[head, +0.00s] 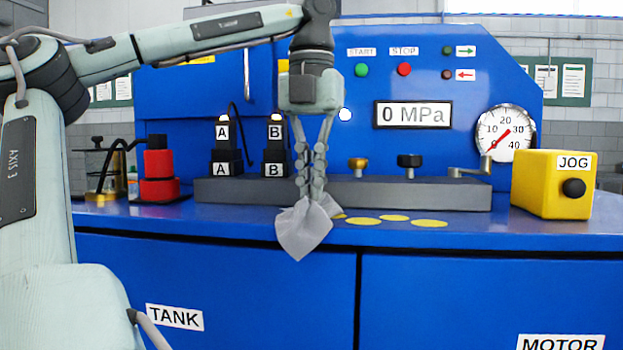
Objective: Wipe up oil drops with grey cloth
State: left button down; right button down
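My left gripper (314,192) points down over the front of the blue bench top, with its fingers close together on the grey cloth (303,230). The cloth hangs from the fingertips and droops in front of the bench's front edge. Several flat yellow oil drops (395,218) lie on the bench top just right of the cloth. One more drop (339,215) is partly hidden by the cloth and fingers. I cannot tell whether the cloth touches the bench top. My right gripper does not show.
A grey manifold block (420,193) with knobs and a lever runs behind the drops. A yellow JOG box (553,184) stands at the right. Couplings marked A (226,148) and B (276,148), and a red cylinder (159,176), stand at the left.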

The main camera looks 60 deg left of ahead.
aim_at(310, 218)
pick_arm(q)
jog(key=c, duration=0.7)
grip_release()
jog(key=shift+f, duration=0.1)
jog(key=shift+f+b, duration=1.05)
jog(key=shift+f, duration=0.4)
jog(key=shift+r, duration=0.1)
jog(key=shift+c, duration=0.4)
jog(key=shift+d, duration=0.1)
jog(key=c, duration=0.5)
jog(key=shift+s+f, duration=0.15)
jog(key=shift+f, duration=0.05)
grip_shut()
